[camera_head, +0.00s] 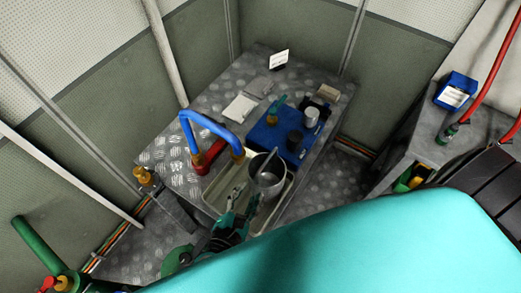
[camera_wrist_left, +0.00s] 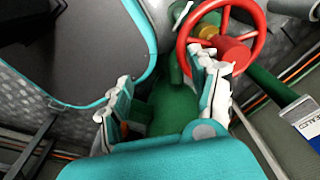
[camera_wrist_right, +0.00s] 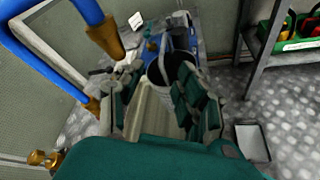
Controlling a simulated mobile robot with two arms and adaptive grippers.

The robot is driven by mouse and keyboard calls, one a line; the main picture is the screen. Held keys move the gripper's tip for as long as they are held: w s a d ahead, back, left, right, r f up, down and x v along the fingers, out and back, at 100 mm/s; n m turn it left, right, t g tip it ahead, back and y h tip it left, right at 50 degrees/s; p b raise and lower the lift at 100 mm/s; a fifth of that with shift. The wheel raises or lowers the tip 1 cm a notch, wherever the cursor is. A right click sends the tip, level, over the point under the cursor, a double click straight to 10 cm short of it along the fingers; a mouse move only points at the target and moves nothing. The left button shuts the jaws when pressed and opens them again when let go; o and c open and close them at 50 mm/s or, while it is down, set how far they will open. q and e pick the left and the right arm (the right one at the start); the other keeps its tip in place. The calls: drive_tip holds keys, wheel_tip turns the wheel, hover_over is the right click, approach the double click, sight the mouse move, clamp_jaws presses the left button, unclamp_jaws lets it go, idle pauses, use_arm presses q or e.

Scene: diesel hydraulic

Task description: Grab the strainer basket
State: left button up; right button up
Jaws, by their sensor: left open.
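I cannot tell for sure which part is the strainer basket. A light metal cylinder (camera_head: 311,117) and a dark cylinder (camera_head: 294,140) stand on the blue mat (camera_head: 264,136) on the table. A grey metal bucket (camera_head: 267,184) with a rod leaning in it stands in the pale tray (camera_head: 212,197). My right gripper (camera_head: 243,204) is over the tray's near side, beside the bucket. In the right wrist view (camera_wrist_right: 152,85) its fingers are apart with nothing held. My left gripper (camera_wrist_left: 166,78) is open above a green pipe (camera_wrist_left: 168,108), near a red handwheel (camera_wrist_left: 185,40).
A blue bent pipe (camera_head: 208,122) with brass fittings and a red body (camera_head: 208,158) rise on the table's left. A white sheet (camera_head: 240,108) and a valve with a teal handle (camera_head: 273,116) lie farther back. A grey bench (camera_head: 430,145) stands at the right.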

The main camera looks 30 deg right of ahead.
sight(266, 162)
drive_tip(key=p+x, duration=0.2)
drive_tip(key=x, duration=0.9)
drive_tip(key=shift+w+d+f+p, duration=0.1)
drive_tip(key=shift+d+p, duration=0.2)
drive_tip(key=shift+d, duration=0.05)
drive_tip(key=p+x, duration=0.1)
drive_tip(key=x, duration=0.2)
drive_tip(key=shift+w+d+f, duration=0.45)
drive_tip(key=shift+w+d, duration=0.05)
drive_tip(key=shift+d, duration=0.05)
drive_tip(key=shift+c, duration=0.8)
use_arm(q)
drive_tip(key=r, duration=0.2)
drive_tip(key=s+r, duration=0.1)
drive_tip(key=r, duration=0.1)
drive_tip(key=shift+s, duration=0.2)
use_arm(e)
clamp_jaws()
